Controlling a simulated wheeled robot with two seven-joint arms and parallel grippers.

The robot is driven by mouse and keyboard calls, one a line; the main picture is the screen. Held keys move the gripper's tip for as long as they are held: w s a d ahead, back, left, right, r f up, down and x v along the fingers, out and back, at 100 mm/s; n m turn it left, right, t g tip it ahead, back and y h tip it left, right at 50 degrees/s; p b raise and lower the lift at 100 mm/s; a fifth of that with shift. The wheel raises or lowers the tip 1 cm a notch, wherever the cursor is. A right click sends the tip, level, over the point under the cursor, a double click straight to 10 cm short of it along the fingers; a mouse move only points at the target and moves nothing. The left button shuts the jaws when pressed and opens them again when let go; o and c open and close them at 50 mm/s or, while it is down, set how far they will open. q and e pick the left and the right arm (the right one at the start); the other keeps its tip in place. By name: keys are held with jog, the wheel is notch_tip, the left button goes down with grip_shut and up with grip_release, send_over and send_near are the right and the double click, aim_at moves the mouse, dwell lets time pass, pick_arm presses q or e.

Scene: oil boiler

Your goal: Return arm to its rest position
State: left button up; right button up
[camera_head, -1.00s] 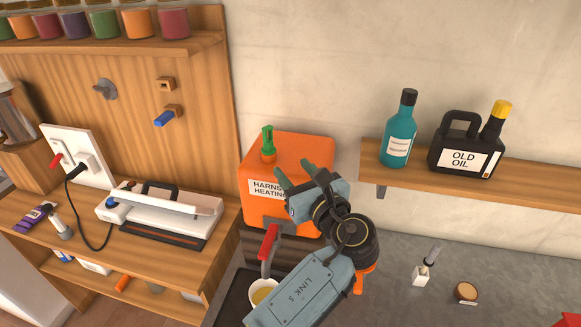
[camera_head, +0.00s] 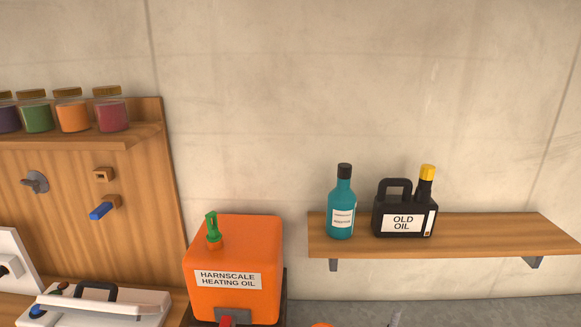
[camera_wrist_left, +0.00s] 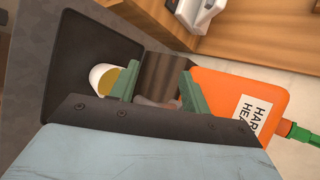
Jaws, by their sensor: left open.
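My left gripper (camera_wrist_left: 160,85) shows in the left wrist view with its two green fingers apart. I see nothing held between them. Past the fingers are a white cup (camera_wrist_left: 100,76) with yellowish liquid, on a dark tray (camera_wrist_left: 75,50), and the orange heating oil tank (camera_wrist_left: 225,85). The cup is partly hidden by one finger. In the head view, the tank (camera_head: 240,255) stands at the lower middle, with a green cap piece (camera_head: 213,230) on top and a red handle (camera_head: 227,320) at the bottom edge. My left gripper is out of the head view. My right gripper shows in neither view.
A wall shelf (camera_head: 470,240) at the right holds a teal bottle (camera_head: 341,205) and a black old oil can (camera_head: 402,218). At the left are a wooden panel (camera_head: 140,180) with jars above and a white device (camera_head: 100,305). The wall above is clear.

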pick_arm(q)
jog(key=s+a+f+n+g+h, duration=0.1)
jog(key=s+n+g+h, duration=0.15)
jog(key=s+n, duration=0.5)
jog(key=s+a+f+n+g+h, duration=0.15)
jog(key=s+n+h, duration=0.3)
jog(key=s, duration=0.65)
notch_tip(320, 180, down, 29)
jog(key=b, duration=0.7)
jog(key=s+a+f+g+b, duration=0.1)
jog(key=s+f+b, duration=0.2)
jog(key=s+f, duration=0.6)
jog(key=s+a+f+g+y+b, duration=0.1)
jog(key=s+f+b, duration=0.3)
jog(key=s+f, duration=0.4)
notch_tip(320, 180, down, 7)
jog(key=shift+s+a+f, duration=0.1)
jog(key=shift+s+a, duration=0.25)
jog(key=shift+s, duration=0.05)
